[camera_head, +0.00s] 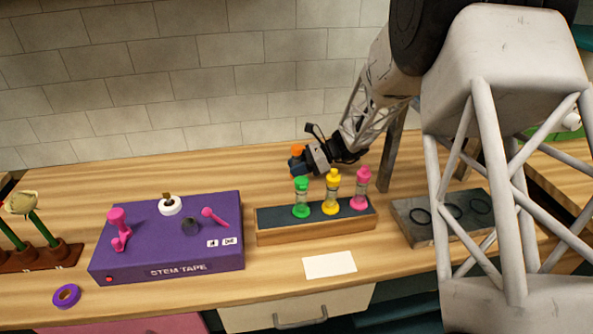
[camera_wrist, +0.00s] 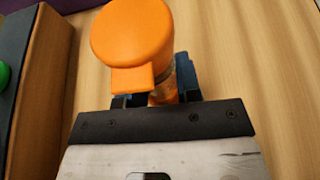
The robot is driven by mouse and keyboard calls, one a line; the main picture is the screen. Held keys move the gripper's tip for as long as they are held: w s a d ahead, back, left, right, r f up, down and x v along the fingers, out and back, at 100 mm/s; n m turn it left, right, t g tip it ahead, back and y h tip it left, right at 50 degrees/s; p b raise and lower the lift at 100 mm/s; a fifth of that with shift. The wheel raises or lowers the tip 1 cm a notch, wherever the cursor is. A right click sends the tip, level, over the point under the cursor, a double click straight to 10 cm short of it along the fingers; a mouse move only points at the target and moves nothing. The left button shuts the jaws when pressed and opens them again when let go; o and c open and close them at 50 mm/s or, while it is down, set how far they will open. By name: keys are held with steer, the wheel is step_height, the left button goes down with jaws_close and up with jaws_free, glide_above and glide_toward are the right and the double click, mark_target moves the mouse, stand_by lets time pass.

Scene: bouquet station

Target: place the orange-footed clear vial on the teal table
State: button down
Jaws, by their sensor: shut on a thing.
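My gripper (camera_head: 297,164) is shut on the orange-footed clear vial (camera_head: 297,149), behind the left end of the vial rack and apart from it. In the wrist view, the vial's broad round orange end (camera_wrist: 132,35) with a square tab faces the camera. My jaws (camera_wrist: 160,88) close around the vial below that end, and most of its clear body is hidden. The vial's height over the wooden counter is hard to judge. No teal table can be made out for certain; a dark teal surface (camera_head: 405,318) shows below the counter's front edge.
The wooden rack (camera_head: 315,228) holds green (camera_head: 301,198), yellow (camera_head: 332,192) and pink (camera_head: 361,188) vials. A purple stem tape box (camera_head: 170,262) stands left, a grey block with rings (camera_head: 408,228) right. A white card (camera_head: 329,265) lies in front. Counter behind the rack is clear.

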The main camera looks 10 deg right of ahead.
steer(key=shift+f, duration=0.65)
steer(key=shift+f, duration=0.15)
steer(key=c, duration=0.8)
jaws_free()
